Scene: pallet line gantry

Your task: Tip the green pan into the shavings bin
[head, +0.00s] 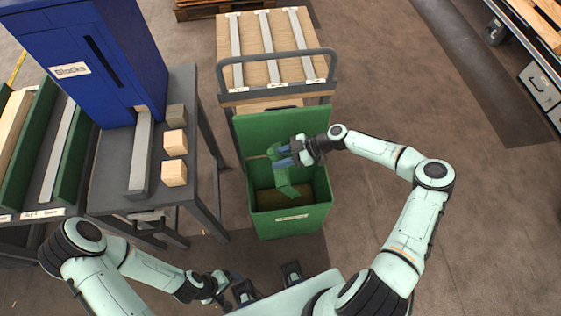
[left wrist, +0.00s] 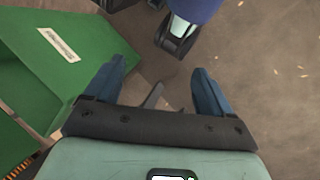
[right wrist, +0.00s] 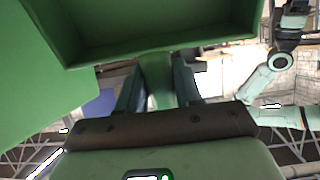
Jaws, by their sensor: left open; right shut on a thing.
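The green shavings bin (head: 291,224) stands on the floor with its lid (head: 262,128) raised at the back. My right gripper (head: 282,156) is shut on the green pan's handle (right wrist: 158,82), above the bin opening. The green pan (head: 285,181) hangs steeply tilted over the opening; its hollow tray (right wrist: 165,28) shows in the right wrist view. Whether it holds shavings I cannot see. A brownish layer lies inside the bin. My left gripper (left wrist: 155,88) is open and empty, low in front of the bin; the bin's labelled side also shows in the left wrist view (left wrist: 68,65).
A grey table (head: 195,190) left of the bin carries a blue "Blocks" cabinet (head: 85,60) and wooden blocks (head: 174,173). A cart with a grey push handle (head: 277,57) stands behind the bin. Open floor (head: 390,80) lies to the right.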

